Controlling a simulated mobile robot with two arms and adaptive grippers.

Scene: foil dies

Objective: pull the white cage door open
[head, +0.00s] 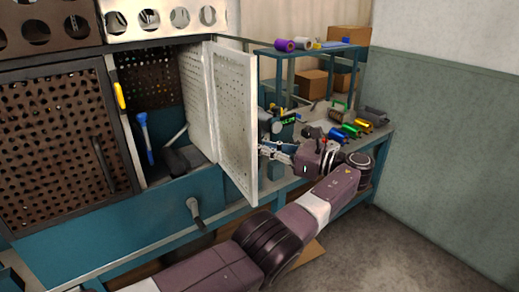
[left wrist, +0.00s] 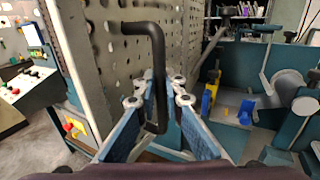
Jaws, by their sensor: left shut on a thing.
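The white perforated cage door (head: 236,115) stands swung outward from its cabinet, with the cage's inside (head: 150,85) showing to its left. In the left wrist view the door panel (left wrist: 115,65) fills the upper middle, with a black bar handle (left wrist: 157,50) on it. My left gripper (head: 264,150) is at the door's right-hand face in the head view. In the left wrist view its fingers (left wrist: 158,95) are shut on the lower, upright part of the handle. The door hides the handle in the head view. My right gripper is in neither view.
A blue-handled tool (head: 146,138) stands inside the cage. A closed brown perforated door (head: 55,140) is at left. A workbench with colored foil rolls (head: 357,128) and a shelf (head: 310,50) stand right of the door. Floor at lower right (head: 400,240) is clear.

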